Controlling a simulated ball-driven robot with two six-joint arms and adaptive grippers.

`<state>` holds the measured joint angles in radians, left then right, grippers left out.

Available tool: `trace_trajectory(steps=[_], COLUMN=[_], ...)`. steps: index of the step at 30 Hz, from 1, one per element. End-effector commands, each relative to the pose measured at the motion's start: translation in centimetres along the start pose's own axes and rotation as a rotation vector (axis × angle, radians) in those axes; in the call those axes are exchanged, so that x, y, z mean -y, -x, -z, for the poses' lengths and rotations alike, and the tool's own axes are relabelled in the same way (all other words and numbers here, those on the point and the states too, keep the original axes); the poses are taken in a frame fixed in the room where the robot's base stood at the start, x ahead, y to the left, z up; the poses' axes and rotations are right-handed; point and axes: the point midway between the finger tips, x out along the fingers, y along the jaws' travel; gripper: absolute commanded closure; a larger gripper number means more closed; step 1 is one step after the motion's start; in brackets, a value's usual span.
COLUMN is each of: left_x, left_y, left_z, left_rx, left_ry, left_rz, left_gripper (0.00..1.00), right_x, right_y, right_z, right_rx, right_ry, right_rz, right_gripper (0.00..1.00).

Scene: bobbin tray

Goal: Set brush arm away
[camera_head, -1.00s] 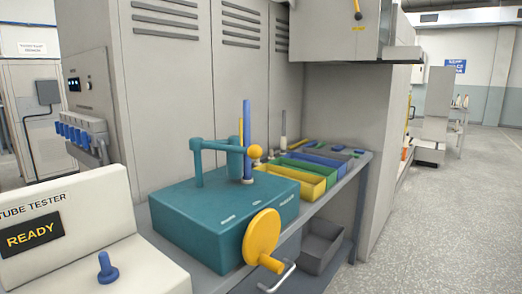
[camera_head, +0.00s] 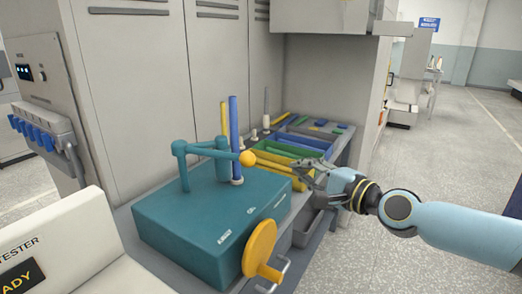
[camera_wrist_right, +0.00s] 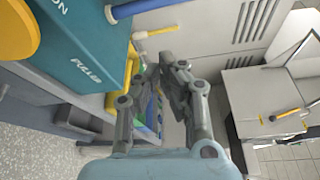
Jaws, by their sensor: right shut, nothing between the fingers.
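The brush arm (camera_head: 200,147) is a teal bar on a post, ending in a yellow ball knob (camera_head: 247,158). It stands on the teal machine box (camera_head: 200,215), and the knob end lies near an upright blue rod (camera_head: 234,130). My right gripper (camera_head: 296,169) is shut and empty, to the right of the knob and apart from it, in front of the tray bins. In the right wrist view my right gripper (camera_wrist_right: 170,72) shows beside the teal box (camera_wrist_right: 85,45), with a blue rod (camera_wrist_right: 142,7) at the top. My left gripper is not in view.
A yellow crank wheel (camera_head: 260,250) sticks out from the box's front. Yellow, green and blue bins (camera_head: 283,172) stand on the bench behind my gripper. A white tester (camera_head: 70,245) is at lower left. Grey cabinets (camera_head: 135,90) stand behind. The floor at right is open.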

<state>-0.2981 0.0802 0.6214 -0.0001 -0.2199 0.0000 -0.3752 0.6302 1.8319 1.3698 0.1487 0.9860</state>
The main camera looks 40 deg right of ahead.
Motion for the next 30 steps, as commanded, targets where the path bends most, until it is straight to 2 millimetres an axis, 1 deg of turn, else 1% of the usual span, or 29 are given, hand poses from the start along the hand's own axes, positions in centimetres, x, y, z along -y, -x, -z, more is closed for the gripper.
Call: trace_trajectory(steps=[7,10,14,17,28,29,30], left_x=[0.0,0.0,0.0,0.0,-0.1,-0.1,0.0], left_y=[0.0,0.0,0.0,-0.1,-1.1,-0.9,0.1], left_z=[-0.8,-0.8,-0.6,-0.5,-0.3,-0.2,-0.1], left_rx=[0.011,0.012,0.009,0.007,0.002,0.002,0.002], left_ry=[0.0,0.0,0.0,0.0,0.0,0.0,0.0], left_rz=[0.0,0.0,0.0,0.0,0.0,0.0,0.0], left_gripper=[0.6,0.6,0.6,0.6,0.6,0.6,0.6], right_x=[-0.2,-0.1,-0.1,-0.1,-0.2,-0.2,0.1], right_y=[0.0,0.0,-0.8,-2.3,-10.1,-10.3,-9.7], right_z=[0.0,0.0,0.1,0.1,0.1,-0.2,-1.1], right_rx=[-0.001,-0.002,-0.003,-0.004,-0.003,-0.002,-0.001], right_ry=[0.001,0.002,0.001,0.001,0.0,-0.002,-0.003], right_rz=[-0.002,-0.002,0.001,0.003,0.001,-0.001,-0.004], right_gripper=[1.0,1.0,1.0,1.0,1.0,1.0,1.0])
